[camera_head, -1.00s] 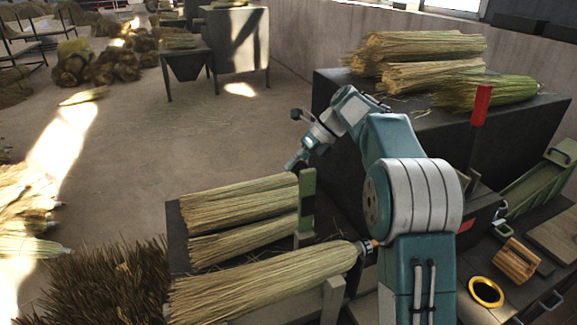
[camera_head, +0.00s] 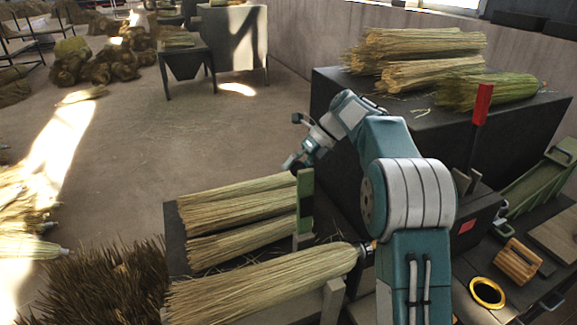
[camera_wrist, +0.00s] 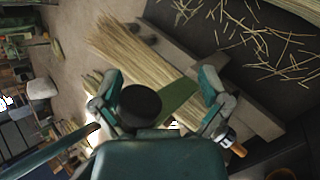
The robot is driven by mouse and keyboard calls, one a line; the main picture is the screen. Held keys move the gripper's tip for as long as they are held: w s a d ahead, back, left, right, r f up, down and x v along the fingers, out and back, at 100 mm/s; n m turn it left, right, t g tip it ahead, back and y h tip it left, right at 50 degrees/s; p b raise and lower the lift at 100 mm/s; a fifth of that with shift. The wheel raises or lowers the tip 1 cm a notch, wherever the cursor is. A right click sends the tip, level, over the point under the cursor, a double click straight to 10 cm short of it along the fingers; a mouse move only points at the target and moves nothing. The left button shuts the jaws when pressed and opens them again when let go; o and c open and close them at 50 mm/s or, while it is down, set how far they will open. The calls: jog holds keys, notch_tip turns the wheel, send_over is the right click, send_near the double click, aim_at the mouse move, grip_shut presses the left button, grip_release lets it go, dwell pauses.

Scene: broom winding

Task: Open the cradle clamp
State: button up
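The cradle clamp is a green upright bar (camera_head: 306,200) with a dark pad, standing at the cradle (camera_head: 332,300). A straw broom (camera_head: 265,288) lies in the cradle, its bound end to the right. My gripper (camera_head: 294,163) is just at the top of the green bar in the head view. In the wrist view my gripper (camera_wrist: 158,106) is open, with its two fingers spread on either side of a black round knob (camera_wrist: 140,104) and a green plate (camera_wrist: 178,100). The broom (camera_wrist: 135,50) runs behind them. I cannot tell whether a finger touches the clamp.
More broom bundles (camera_head: 235,208) lie on the dark table behind the cradle. A dark block (camera_head: 345,120) with bundles on top stands behind my arm. A red-handled lever (camera_head: 482,103), a yellow ring (camera_head: 487,292) and a wooden piece (camera_head: 520,262) are at right.

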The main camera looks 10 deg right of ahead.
jog(key=shift+d, duration=0.3)
jog(key=shift+w+r, duration=0.1)
jog(key=shift+r, duration=0.05)
jog(key=v, duration=1.1)
jog(key=shift+r, duration=0.2)
jog(key=shift+d, duration=0.15)
